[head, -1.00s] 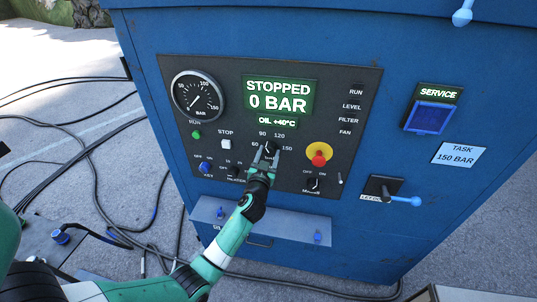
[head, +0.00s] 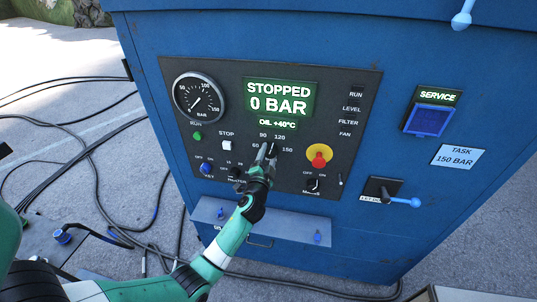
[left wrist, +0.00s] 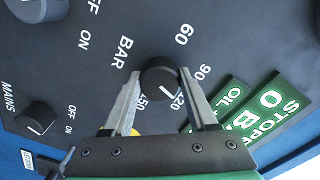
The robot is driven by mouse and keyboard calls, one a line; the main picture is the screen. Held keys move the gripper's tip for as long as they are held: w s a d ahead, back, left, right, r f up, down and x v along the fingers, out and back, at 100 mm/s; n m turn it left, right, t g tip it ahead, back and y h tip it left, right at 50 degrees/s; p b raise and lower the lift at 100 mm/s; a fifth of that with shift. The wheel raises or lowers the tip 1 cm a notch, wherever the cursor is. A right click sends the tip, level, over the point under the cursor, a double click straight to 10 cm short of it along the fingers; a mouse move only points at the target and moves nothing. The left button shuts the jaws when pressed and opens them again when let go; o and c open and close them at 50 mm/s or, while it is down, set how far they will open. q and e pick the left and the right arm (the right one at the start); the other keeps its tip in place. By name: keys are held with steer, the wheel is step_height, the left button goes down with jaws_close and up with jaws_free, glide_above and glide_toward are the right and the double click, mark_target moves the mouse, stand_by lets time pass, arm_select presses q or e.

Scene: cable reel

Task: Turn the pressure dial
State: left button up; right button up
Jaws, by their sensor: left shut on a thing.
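The pressure dial (left wrist: 158,72) is a round black knob with a white pointer line, set among the marks 60, 90, 120 and 150. In the left wrist view the line points toward about 120. My left gripper (left wrist: 158,84) is shut on the dial, one finger on each side. In the head view the left gripper (head: 266,156) reaches the dial from below and hides most of it. The display (head: 279,99) reads STOPPED, 0 BAR, OIL +40°C. My right gripper is not in view.
A red emergency button on yellow (head: 319,156) is right of the dial. The round gauge (head: 199,96) is at upper left. A mains knob (head: 312,186) and a blue-tipped lever (head: 398,200) are lower right. A ledge (head: 262,222) runs below the panel. Cables lie on the floor at left.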

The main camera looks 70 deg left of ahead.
arm_select(q)
steer(key=shift+m, duration=1.2)
steer(key=o, duration=1.4)
steer(key=shift+c, duration=0.2)
steer(key=p+v, duration=0.1)
steer(key=v, duration=1)
steer(key=shift+s+d, duration=0.2)
steer(key=shift+d, duration=0.1)
steer(key=shift+r, duration=0.1)
